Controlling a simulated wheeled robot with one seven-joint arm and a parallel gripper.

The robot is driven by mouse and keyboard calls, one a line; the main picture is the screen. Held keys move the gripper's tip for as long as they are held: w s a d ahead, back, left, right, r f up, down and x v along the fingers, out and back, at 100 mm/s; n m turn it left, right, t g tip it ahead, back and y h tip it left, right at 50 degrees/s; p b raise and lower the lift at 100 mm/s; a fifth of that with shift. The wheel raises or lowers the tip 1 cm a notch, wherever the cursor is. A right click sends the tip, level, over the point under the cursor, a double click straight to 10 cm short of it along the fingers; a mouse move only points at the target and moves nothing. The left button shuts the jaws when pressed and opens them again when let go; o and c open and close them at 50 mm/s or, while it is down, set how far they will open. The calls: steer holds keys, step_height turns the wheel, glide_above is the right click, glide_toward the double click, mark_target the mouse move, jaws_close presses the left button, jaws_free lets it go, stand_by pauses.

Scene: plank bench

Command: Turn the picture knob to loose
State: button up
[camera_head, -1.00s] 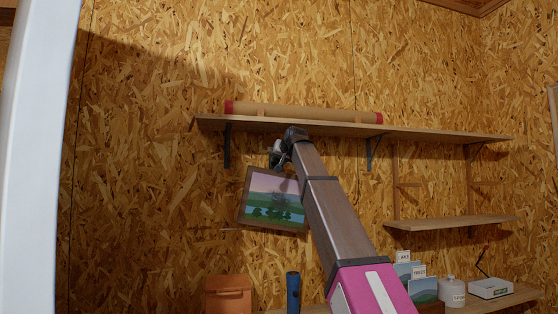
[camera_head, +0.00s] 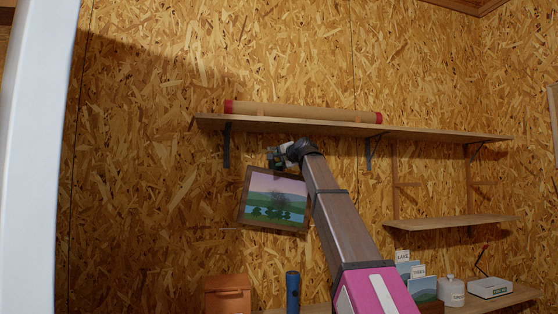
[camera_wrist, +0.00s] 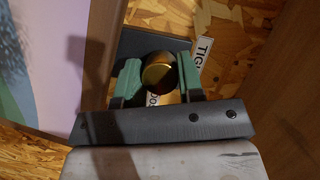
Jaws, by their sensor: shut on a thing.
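The brass knob (camera_wrist: 159,72) sits between the two green fingers of my gripper (camera_wrist: 158,82) in the wrist view, and the gripper is shut on it. A white label reading "TIG" (camera_wrist: 203,50) is right of the knob, cut off. Another label (camera_wrist: 153,99) is mostly hidden below the knob, with only "oo" legible. The framed landscape picture (camera_head: 274,198) hangs tilted on the wall, its right side lower. My gripper (camera_head: 279,157) is at its top edge in the head view, where the knob cannot be made out. The picture's edge (camera_wrist: 45,70) fills the left of the wrist view.
A wooden shelf (camera_head: 430,133) runs just above the gripper, carrying a long tube (camera_head: 300,112) with red ends. Dark brackets (camera_head: 227,146) support it. The wall left of the picture is clear.

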steer(key=shift+m+y, duration=0.3)
steer(key=shift+m, duration=0.4)
steer(key=o, duration=0.9)
steer(key=v, duration=1.1)
steer(key=shift+a+f, duration=0.1)
steer(key=shift+f, duration=0.05)
steer(key=shift+s, duration=0.1)
